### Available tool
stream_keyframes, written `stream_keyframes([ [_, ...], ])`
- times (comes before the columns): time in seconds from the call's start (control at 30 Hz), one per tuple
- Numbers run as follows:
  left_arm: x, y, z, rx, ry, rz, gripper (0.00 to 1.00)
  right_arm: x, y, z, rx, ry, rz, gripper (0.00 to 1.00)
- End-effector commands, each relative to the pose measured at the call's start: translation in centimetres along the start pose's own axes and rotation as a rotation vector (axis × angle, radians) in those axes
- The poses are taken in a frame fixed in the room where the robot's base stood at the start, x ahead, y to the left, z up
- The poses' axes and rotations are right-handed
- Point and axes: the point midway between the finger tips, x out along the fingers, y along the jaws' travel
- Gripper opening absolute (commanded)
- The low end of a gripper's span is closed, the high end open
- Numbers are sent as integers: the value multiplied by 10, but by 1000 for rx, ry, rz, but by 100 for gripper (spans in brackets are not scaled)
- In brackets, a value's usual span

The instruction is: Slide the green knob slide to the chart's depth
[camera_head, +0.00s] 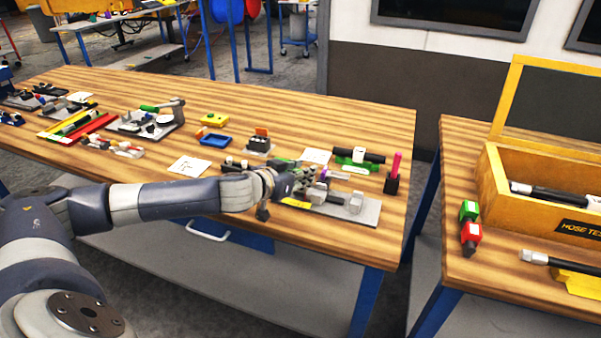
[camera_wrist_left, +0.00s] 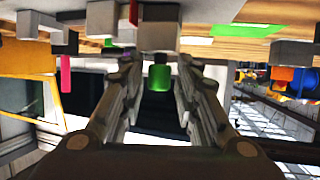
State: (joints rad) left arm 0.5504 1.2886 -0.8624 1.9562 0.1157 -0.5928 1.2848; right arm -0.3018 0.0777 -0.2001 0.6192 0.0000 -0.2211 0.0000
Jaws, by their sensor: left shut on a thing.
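A grey fixture plate (camera_head: 365,212) with several small blocks on it lies near the right front of the wooden table. My left gripper (camera_head: 290,182) reaches over the plate's left part and hides some of those blocks. In the left wrist view, the green knob (camera_wrist_left: 159,77) sits between the two fingers of my left gripper (camera_wrist_left: 158,82), which are shut on it. A grey block (camera_wrist_left: 158,30) shows just beyond the knob. White sheets lie at the plate's back (camera_head: 316,156) and to its left (camera_head: 189,166); their markings are too small to read. My right gripper is not in view.
Behind the plate are a black cylinder on a green holder (camera_head: 358,156) and a pink marker in a black stand (camera_head: 394,172). A blue tray (camera_head: 214,139) and a yellow block (camera_head: 214,119) lie further back. A second table with a wooden box (camera_head: 550,170) stands to the right.

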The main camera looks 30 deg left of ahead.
Motion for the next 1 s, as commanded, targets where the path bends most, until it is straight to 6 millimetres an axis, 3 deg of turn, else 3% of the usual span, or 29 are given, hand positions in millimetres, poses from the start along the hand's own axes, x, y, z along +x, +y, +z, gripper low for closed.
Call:
stream_keyframes([
  [0.47, -1, -4, 0, 3, 1, -3, 0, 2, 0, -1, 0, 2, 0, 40],
  [0.5, -1, -4, 0, 3, 1, -3, 34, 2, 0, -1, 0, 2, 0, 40],
  [0.53, -1, -4, 0, 3, 1, -2, 38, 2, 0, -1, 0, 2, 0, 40],
  [0.87, -2, -4, 0, 2, 0, -1, 38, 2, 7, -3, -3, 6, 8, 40],
  [1.0, -11, -5, 1, 3, -1, -3, 38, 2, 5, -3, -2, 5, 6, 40],
])
